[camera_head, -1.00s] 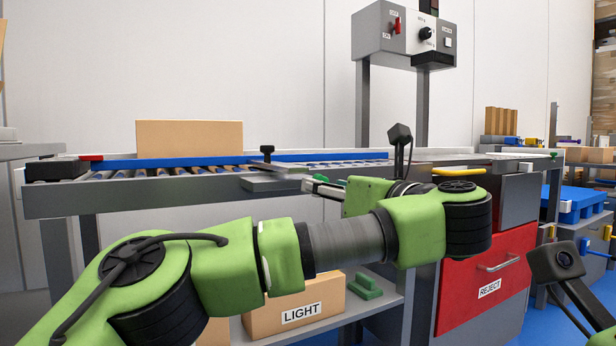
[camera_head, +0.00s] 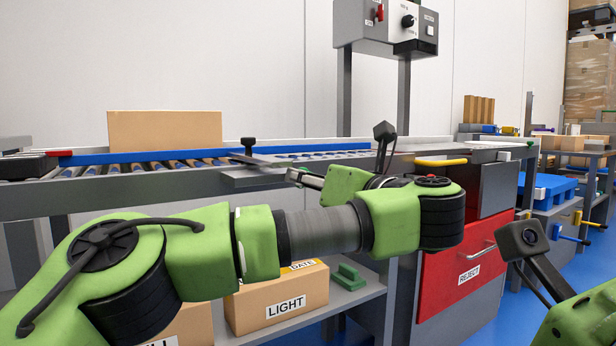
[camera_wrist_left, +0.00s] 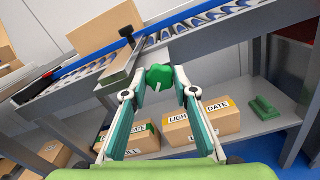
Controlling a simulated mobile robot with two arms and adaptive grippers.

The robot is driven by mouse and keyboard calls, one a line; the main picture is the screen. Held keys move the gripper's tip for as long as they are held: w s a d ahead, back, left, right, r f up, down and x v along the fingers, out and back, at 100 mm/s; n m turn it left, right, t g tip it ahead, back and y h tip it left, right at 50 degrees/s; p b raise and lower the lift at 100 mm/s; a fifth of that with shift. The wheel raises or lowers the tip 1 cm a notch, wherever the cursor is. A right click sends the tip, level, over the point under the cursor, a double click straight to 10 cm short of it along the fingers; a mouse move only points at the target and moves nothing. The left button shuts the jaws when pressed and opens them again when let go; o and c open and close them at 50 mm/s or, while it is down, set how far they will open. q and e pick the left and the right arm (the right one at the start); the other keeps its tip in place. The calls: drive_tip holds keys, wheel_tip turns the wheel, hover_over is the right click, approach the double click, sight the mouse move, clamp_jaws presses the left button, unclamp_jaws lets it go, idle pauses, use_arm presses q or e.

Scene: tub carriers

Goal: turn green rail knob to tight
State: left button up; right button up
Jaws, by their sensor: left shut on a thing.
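The green rail knob (camera_wrist_left: 160,76) is a lobed knob with a white pointer line, under the edge of the conveyor beside a grey plate (camera_wrist_left: 122,66). In the left wrist view the pointer line slants down and to the left. My left gripper (camera_wrist_left: 157,88) is shut on the knob, one fingertip on each side.
A blue rail (camera_head: 130,157) runs along the conveyor, with a carton (camera_head: 165,131) behind it. A black knob (camera_head: 249,145) stands by the plate. Below are a LIGHT box (camera_head: 280,300) and a green block (camera_head: 348,277) on a shelf. A red REJECT drawer (camera_head: 440,290) is at right.

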use_arm(q)
drive_tip(key=shift+m, duration=0.4)
drive_tip(key=o, duration=1)
drive_tip(key=shift+o, duration=0.5)
drive_tip(key=shift+w, duration=0.1)
